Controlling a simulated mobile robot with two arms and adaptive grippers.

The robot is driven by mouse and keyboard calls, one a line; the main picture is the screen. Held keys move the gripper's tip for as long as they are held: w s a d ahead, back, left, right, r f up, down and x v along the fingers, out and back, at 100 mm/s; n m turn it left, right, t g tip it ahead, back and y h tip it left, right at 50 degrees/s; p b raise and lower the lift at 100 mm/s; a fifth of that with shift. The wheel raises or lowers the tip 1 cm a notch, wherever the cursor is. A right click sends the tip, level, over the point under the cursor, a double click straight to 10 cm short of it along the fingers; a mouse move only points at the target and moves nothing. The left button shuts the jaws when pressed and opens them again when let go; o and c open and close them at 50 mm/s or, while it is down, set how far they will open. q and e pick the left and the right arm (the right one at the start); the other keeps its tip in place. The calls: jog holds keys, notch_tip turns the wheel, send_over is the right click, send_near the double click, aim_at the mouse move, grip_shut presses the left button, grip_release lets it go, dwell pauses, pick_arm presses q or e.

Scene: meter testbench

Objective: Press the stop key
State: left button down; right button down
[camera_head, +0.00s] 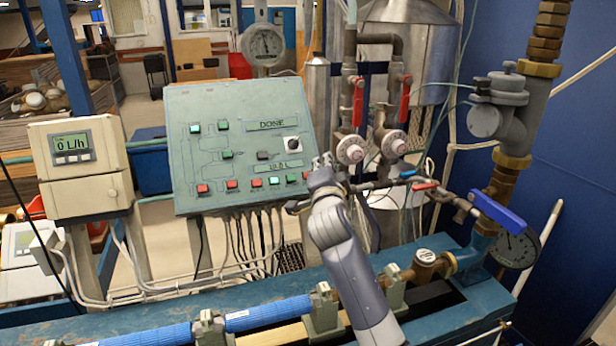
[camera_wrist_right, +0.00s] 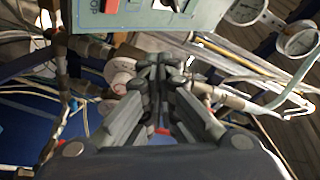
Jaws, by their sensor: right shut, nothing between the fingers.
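The green-grey control panel (camera_head: 240,125) stands tilted in the middle of the head view. Along its lower edge is a row of small red and green keys (camera_head: 257,183); their labels are too small to read, so I cannot tell which is the stop key. My right gripper (camera_head: 322,163) is just off the panel's lower right corner, partly hidden behind its own wrist. In the right wrist view its fingers (camera_wrist_right: 160,68) are closed together and empty, with part of the panel (camera_wrist_right: 135,16) beyond them at the top. My left gripper is not in view.
Pipes with red-handled valves (camera_head: 358,100) stand close to the right of my gripper. A blue-handled valve (camera_head: 497,210) is farther right. A flow meter reading 0 L/h (camera_head: 73,147) is left of the panel. Cables hang below the panel, above a blue bench (camera_head: 150,325).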

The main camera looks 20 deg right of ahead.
jog(key=w+f+b, duration=0.5)
jog(key=w+b, duration=0.1)
jog(key=shift+a+f, duration=0.15)
jog(key=shift+f, duration=0.05)
dwell(1.4)
jog(key=shift+w+f+b, duration=0.3)
jog(key=shift+w+b, duration=0.1)
jog(key=shift+b, duration=0.45)
